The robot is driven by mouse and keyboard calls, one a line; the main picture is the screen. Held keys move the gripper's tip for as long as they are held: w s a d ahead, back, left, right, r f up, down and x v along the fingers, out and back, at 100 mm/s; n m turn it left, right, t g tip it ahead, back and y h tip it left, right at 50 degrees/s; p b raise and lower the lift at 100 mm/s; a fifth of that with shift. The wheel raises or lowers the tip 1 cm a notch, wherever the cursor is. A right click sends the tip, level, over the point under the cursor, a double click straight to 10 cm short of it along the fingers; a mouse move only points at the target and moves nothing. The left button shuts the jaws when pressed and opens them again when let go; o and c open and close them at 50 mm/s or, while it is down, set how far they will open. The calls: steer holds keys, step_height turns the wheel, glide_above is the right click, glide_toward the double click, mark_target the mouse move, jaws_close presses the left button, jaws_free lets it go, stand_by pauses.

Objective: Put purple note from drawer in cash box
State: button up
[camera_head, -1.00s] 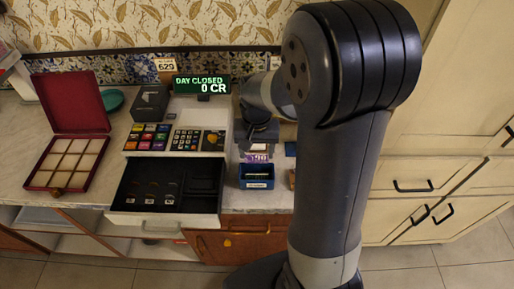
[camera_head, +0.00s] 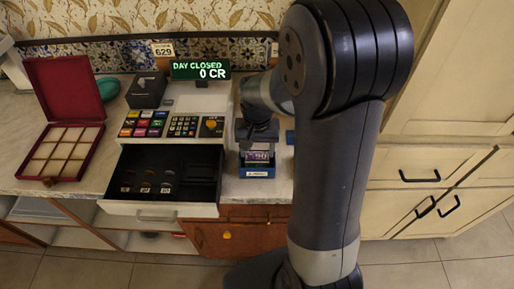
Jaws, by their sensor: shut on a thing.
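My gripper (camera_head: 257,146) is shut on a purple note (camera_head: 258,157) marked with white print. The note hangs upright below the gripper, at the small blue box (camera_head: 257,173) to the right of the register. Its lower part is hidden behind the box's front wall, so it appears partly inside; how deep, I cannot tell. The register's black drawer (camera_head: 150,207) is pulled open, with several small coins in its front compartments. Its rear right part is dark and looks empty. I cannot tell for sure that the blue box is the cash box.
The cash register (camera_head: 170,124) displays "DAY CLOSED 0 CR". An open red case (camera_head: 70,100) with a divided tray lies at the left. A dark box (camera_head: 146,90) stands behind the register keys. My arm covers the counter right of the blue box.

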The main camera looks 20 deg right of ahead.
stand_by(0.8)
steer(key=o, duration=1.3)
steer(key=shift+r, duration=0.1)
steer(key=shift+r+p, duration=2.85)
steer(key=shift+r, duration=0.6)
steer(key=shift+f, duration=0.1)
step_height(320, 180, down, 7)
steer(key=b, duration=0.5)
steer(key=shift+b, duration=0.4)
